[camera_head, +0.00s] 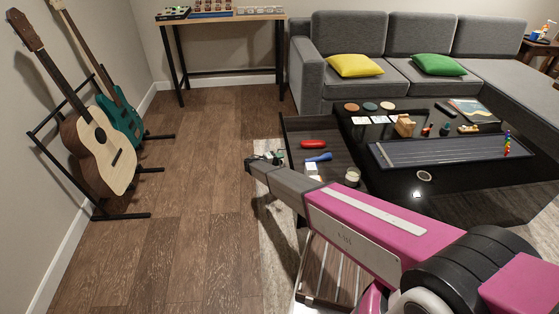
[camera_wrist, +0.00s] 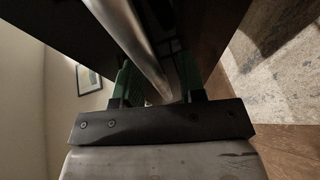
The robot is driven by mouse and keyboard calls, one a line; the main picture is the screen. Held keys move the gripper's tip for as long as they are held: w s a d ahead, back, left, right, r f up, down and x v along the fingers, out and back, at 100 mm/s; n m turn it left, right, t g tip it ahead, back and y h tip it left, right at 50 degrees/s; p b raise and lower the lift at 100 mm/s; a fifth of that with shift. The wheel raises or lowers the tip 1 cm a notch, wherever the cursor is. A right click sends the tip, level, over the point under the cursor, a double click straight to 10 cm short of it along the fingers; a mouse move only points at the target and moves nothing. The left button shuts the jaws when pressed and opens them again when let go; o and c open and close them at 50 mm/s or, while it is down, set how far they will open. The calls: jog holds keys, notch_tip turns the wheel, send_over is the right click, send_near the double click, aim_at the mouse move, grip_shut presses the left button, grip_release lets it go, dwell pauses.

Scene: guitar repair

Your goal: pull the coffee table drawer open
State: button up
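The black coffee table (camera_head: 450,190) stands at the right in the head view. Its drawer (camera_head: 296,134) is pulled out toward the left, and its inside shows. In the drawer lie a red item (camera_head: 313,144), a blue item (camera_head: 319,157), small white boxes (camera_head: 311,168) and a jar (camera_head: 352,175). My gripper (camera_head: 265,157) is at the drawer's outer left side. In the wrist view my gripper (camera_wrist: 156,85) has its green fingers apart, on either side of a metal bar handle (camera_wrist: 135,38). Gaps seem to show beside the bar; contact is unclear. The handle is hidden in the head view.
Small items and a long dark panel (camera_head: 440,150) lie on the tabletop. A grey sofa (camera_head: 345,40) stands behind. Two guitars on a rack (camera_head: 122,216) stand at the left, and a side table (camera_head: 220,17) at the back. The wooden floor (camera_head: 205,140) between is clear.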

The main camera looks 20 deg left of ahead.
jog(key=v, duration=1.1)
jog(key=shift+w, duration=0.1)
